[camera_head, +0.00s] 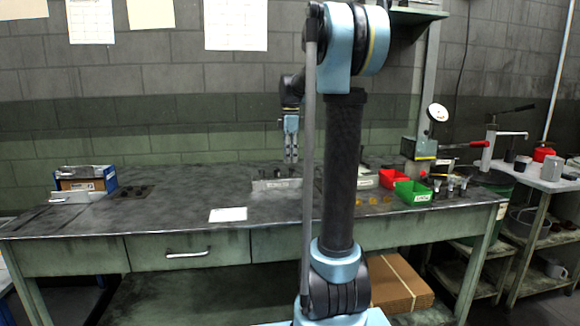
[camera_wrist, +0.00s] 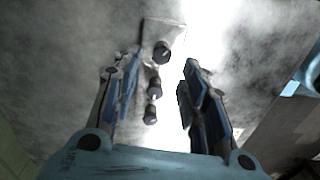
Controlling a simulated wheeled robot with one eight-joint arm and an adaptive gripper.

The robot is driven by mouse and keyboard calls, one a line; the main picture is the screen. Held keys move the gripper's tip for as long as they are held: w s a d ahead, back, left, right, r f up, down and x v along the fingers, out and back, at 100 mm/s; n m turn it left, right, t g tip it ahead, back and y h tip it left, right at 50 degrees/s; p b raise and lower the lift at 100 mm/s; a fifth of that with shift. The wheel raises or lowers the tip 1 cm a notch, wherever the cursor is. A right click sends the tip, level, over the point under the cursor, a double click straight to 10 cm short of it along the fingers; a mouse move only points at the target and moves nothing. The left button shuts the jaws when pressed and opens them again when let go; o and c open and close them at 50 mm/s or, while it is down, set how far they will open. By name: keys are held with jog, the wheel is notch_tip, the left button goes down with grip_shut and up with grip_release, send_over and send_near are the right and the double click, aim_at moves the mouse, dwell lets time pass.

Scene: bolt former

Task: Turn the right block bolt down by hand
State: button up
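My gripper (camera_head: 291,150) points down above the grey metal block (camera_head: 277,184) on the workbench, with space between them. In the wrist view my gripper (camera_wrist: 157,75) is open, its two blue fingers apart. Between and beyond the fingers several dark, round-headed pieces that look like bolts show in a row: an upper one (camera_wrist: 161,52), a middle one (camera_wrist: 153,88) and a lower one (camera_wrist: 150,115). Nothing is visibly held. I cannot tell which is the right block bolt. In the head view the bolts are too small to make out.
The bench top (camera_head: 160,215) is mostly clear at front left. A white sheet (camera_head: 228,214) lies on it. A blue box (camera_head: 85,178) stands at left. Red (camera_head: 393,178) and green (camera_head: 413,193) bins and a dial-gauge stand (camera_head: 427,150) are at right.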

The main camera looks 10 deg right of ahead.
aim_at(292, 170)
jog(key=shift+f, duration=1.95)
grip_shut()
